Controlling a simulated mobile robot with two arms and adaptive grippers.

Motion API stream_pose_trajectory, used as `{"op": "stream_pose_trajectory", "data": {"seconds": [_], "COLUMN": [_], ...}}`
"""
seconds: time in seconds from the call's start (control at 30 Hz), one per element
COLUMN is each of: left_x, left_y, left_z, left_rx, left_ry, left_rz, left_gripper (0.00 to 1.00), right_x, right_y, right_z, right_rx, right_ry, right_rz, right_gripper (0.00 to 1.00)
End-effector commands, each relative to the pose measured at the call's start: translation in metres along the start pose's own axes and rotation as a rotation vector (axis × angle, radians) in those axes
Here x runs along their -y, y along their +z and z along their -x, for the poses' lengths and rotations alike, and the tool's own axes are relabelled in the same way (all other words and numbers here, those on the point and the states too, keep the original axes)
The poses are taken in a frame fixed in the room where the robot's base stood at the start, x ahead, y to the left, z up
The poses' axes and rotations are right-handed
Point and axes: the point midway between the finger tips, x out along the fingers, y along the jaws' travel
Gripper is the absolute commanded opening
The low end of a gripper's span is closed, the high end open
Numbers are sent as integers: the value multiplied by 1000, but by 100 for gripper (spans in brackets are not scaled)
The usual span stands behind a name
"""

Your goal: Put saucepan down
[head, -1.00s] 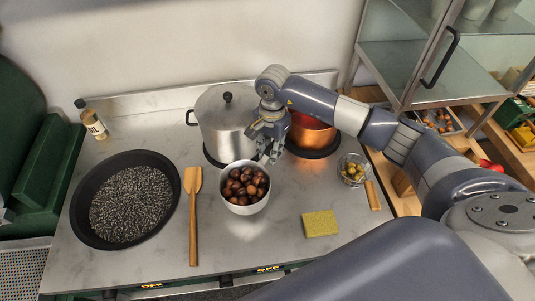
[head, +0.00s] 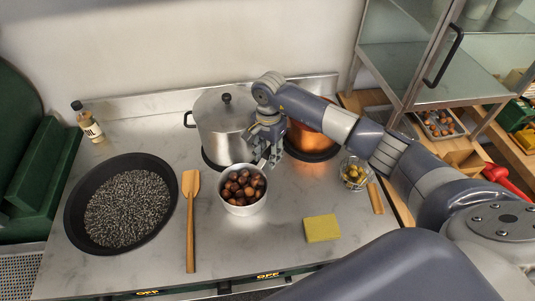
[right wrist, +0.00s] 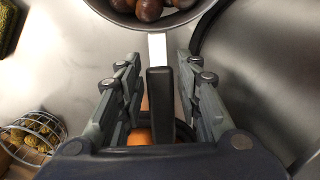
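The saucepan (head: 243,208) is a small light metal pan full of brown chestnuts (head: 243,184). It sits upright on the counter in front of the two rear pots. My right gripper (head: 270,154) is just behind it in the head view. In the right wrist view, the black saucepan handle (right wrist: 160,95) lies between the two fingers of my right gripper (right wrist: 158,85). Gaps show on both sides of the handle, so the fingers are open around it. The pan rim (right wrist: 155,20) is at the top of that view. My left gripper is not in view.
A silver pot (head: 215,128) and a copper pot (head: 310,142) stand behind. A wide black pan (head: 72,232), wooden spatula (head: 190,230), yellow sponge (head: 322,228) and wire basket (head: 355,174) surround the saucepan. Some bare counter lies in front.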

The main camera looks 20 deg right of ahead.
Motion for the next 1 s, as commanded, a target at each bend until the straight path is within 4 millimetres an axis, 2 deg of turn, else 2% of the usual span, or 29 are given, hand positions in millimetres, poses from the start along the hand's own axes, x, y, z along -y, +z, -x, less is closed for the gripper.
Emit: {"op": "stream_pose_trajectory", "data": {"seconds": [0.3, 0.43, 0.57, 0.8, 1.0], "left_x": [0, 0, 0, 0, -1], "left_y": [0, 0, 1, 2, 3], "left_z": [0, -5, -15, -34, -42], "left_rx": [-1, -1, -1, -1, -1], "left_ry": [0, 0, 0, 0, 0], "left_rz": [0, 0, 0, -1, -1], "left_gripper": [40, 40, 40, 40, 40], "right_x": [0, 1, 1, 1, 1], "right_y": [0, -1, -1, -1, -1], "right_z": [1, 8, 29, 78, 108], "right_rx": [0, 0, -4, -3, -1], "right_ry": [0, -3, -6, -5, -2], "right_rz": [0, 1, 1, 1, 0], "right_gripper": [41, 41, 41, 41, 41]}}
